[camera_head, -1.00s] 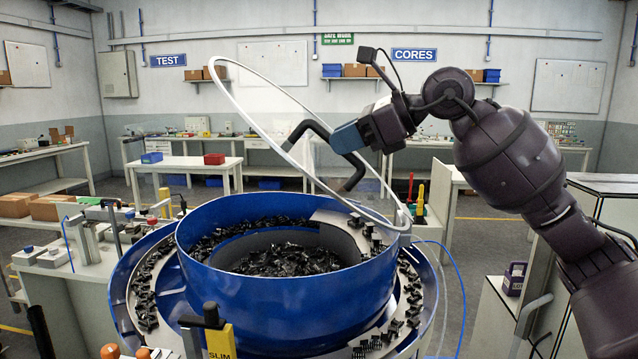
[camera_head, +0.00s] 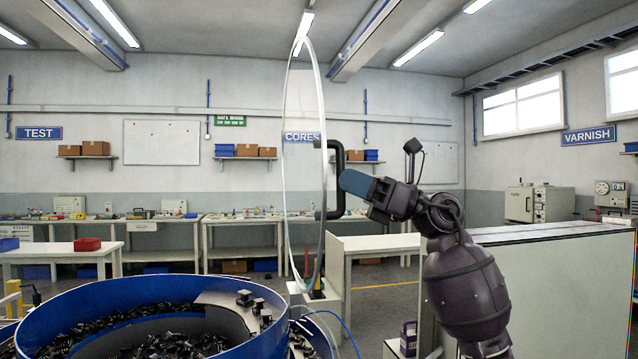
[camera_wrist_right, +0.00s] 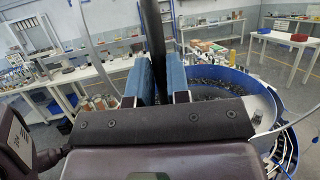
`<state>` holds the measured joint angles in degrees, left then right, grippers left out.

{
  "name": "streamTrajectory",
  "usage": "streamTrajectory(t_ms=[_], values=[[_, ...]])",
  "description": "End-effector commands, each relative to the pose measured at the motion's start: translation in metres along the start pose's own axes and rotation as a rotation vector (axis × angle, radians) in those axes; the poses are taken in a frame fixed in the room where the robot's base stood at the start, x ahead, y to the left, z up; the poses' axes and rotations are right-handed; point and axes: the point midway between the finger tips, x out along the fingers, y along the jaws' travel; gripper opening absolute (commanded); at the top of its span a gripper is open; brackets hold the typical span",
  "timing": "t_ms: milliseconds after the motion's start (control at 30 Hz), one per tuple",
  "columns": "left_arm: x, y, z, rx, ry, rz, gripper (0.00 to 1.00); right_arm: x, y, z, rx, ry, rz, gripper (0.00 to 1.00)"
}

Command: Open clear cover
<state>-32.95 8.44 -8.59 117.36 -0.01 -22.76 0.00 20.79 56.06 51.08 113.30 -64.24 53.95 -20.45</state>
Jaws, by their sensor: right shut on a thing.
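The clear cover (camera_head: 284,130) is a thin transparent disc with a pale rim. In the head view it stands about upright at the right side of the blue bowl (camera_head: 262,343), whose top is uncovered. A black handle (camera_head: 338,145) is fixed to the cover. My left gripper is not in view.
Small black parts (camera_head: 170,345) fill the bowl. A white-topped cabinet or partition (camera_head: 550,234) stands at the right, near my right arm. Workbenches with a red bin (camera_head: 87,244) stand behind. The air above the bowl is clear.

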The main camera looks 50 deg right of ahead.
Motion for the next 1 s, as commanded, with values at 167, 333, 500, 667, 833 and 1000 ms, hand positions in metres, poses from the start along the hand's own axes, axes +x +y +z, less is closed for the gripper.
streamTrajectory(t_ms=[167, 333, 500, 667, 833, 1000], values=[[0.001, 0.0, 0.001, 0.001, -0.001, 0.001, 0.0, -0.019, -0.004, 0.0, 0.015, -0.072, -0.006, 0.0], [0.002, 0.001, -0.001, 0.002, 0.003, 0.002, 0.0, -0.028, -0.005, 0.001, 0.021, -0.107, -0.008, 0.0], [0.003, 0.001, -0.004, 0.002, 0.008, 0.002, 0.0, -0.031, -0.006, 0.002, 0.023, -0.119, -0.008, 0.0], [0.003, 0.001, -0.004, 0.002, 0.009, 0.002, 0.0, -0.031, -0.006, 0.002, 0.023, -0.119, -0.008, 0.0], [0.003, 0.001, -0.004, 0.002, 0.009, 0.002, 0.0, -0.031, -0.006, 0.001, 0.023, -0.118, -0.008, 0.2], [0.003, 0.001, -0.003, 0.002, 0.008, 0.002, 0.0, -0.031, -0.006, 0.002, 0.022, -0.118, -0.008, 0.42]])
